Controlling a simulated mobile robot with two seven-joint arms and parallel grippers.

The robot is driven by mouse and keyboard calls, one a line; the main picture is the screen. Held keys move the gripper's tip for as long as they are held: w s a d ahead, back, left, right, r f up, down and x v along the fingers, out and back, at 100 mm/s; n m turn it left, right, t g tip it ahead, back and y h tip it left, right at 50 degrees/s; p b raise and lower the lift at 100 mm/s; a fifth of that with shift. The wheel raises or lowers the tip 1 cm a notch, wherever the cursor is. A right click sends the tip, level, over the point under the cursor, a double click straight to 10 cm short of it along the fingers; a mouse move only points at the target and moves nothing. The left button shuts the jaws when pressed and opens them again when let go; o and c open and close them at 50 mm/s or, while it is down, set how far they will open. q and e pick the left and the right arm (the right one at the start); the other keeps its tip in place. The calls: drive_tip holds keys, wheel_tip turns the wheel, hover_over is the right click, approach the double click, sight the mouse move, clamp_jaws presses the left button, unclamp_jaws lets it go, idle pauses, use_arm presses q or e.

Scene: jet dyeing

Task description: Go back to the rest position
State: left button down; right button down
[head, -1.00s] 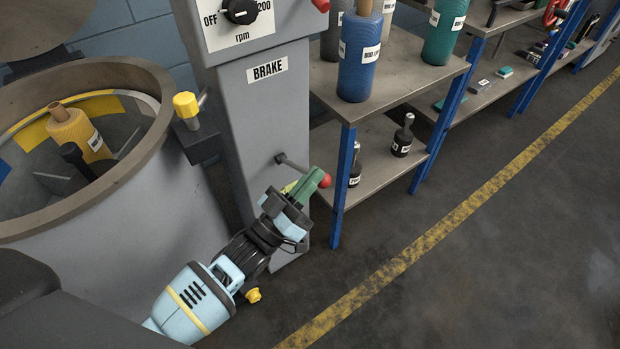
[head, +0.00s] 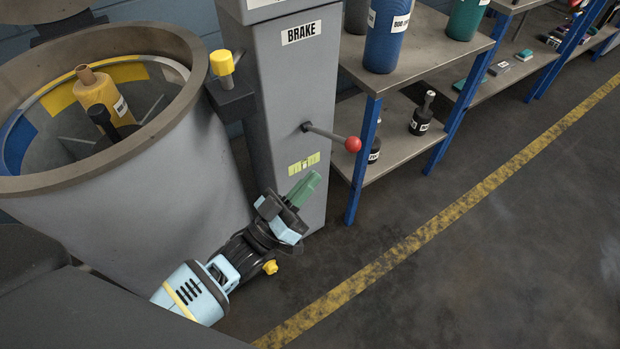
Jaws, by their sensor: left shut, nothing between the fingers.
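My left gripper (head: 303,188) is in the lower middle of the head view, in front of the grey machine column (head: 290,100). Its green fingers are shut and hold nothing. The brake lever (head: 325,134) sticks out of the column above the gripper, with a red ball knob (head: 352,144) at its end. The gripper is below the lever and apart from it. A yellow-green label (head: 304,164) on the column shows just above the fingers. My right gripper is not in view.
A round grey vat (head: 170,190) with a yellow bobbin (head: 105,98) inside stands at left. A yellow-capped knob (head: 222,63) is between vat and column. A blue-legged shelf (head: 420,45) with bobbins stands right of the column. The floor at right is clear, crossed by a yellow line (head: 435,228).

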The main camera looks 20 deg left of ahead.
use_arm(q)
drive_tip(key=shift+w, duration=0.1)
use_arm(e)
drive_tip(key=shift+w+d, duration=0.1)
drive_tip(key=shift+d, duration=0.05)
